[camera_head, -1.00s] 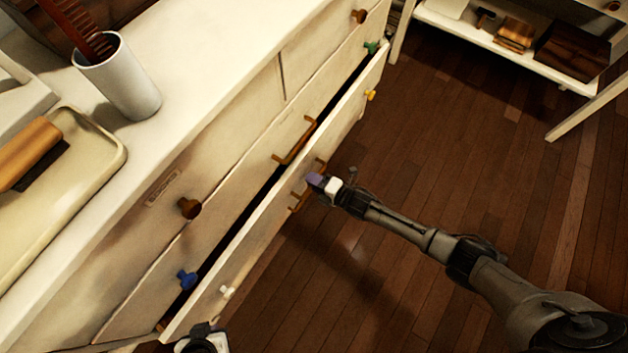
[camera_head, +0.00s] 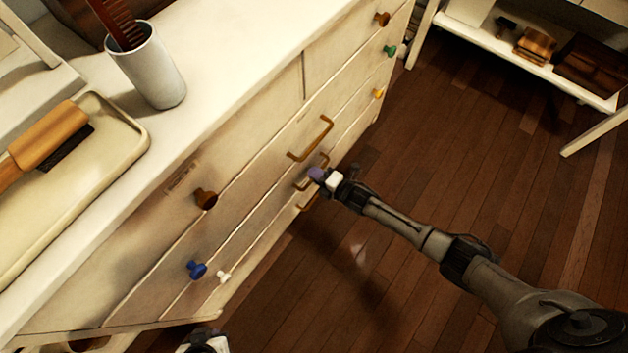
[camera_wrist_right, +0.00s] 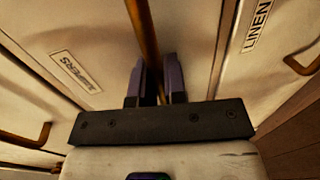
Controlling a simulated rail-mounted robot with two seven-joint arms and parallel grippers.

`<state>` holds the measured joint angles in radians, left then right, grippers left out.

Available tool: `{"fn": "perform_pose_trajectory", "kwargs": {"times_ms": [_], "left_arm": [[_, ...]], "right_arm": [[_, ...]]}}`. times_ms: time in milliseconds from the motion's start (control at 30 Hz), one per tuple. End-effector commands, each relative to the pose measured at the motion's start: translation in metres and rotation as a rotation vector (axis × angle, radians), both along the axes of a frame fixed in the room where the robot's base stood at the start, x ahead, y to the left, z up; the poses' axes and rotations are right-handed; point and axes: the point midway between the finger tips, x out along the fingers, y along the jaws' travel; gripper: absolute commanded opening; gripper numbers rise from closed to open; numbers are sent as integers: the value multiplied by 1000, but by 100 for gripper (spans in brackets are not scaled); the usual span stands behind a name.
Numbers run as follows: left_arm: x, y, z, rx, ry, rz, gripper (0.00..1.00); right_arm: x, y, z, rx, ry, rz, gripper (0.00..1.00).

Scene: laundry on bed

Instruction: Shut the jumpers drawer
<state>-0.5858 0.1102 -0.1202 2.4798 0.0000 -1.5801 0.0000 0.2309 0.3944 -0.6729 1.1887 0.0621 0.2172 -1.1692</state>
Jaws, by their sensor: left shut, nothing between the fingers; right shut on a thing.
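The jumpers drawer (camera_head: 259,232), with a white knob (camera_head: 222,277) and a yellow knob (camera_head: 378,94), sits in the cream dresser. Its front looks flush, or nearly flush, with the drawer above. My right gripper (camera_head: 319,176) is at the middle of this front, its fingers shut around the brass handle (camera_wrist_right: 144,40). In the right wrist view, the fingers (camera_wrist_right: 159,82) stand on both sides of the handle, with a JUMPERS label (camera_wrist_right: 76,70) to the left. My left gripper (camera_head: 204,343) shows only partly at the bottom edge, below the dresser's near corner, shut and empty.
The dresser top (camera_head: 235,70) carries a grey cup (camera_head: 150,75) and a tray (camera_head: 125,150) with a wooden brush (camera_head: 48,136). A LINEN label (camera_wrist_right: 257,25) marks a neighbouring drawer. A white shelf unit (camera_head: 480,40) stands at the back. The wooden floor (camera_head: 480,170) is clear.

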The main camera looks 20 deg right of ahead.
Motion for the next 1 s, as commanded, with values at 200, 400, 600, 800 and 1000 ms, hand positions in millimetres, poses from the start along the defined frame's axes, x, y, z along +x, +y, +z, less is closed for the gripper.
{"fn": "perform_pose_trajectory", "kwargs": {"times_ms": [200, 400, 600, 800, 1000], "left_arm": [[2, 0, 0, 1, -5, 0, 0], [2, 2, 1, 7, -6, -5, 0], [3, 4, 1, 16, -7, -10, 0], [3, 4, 5, 16, -7, -10, 0], [3, 4, 23, 12, -7, -8, 0]], "right_arm": [[0, 1, -1, -1, 3, 0, 0], [0, 1, -1, 0, 2, 1, 30], [0, 1, 0, 0, 1, 1, 36], [-4, -2, 2, 0, 1, 0, 36], [-30, -16, 10, 0, 5, 1, 36]]}}
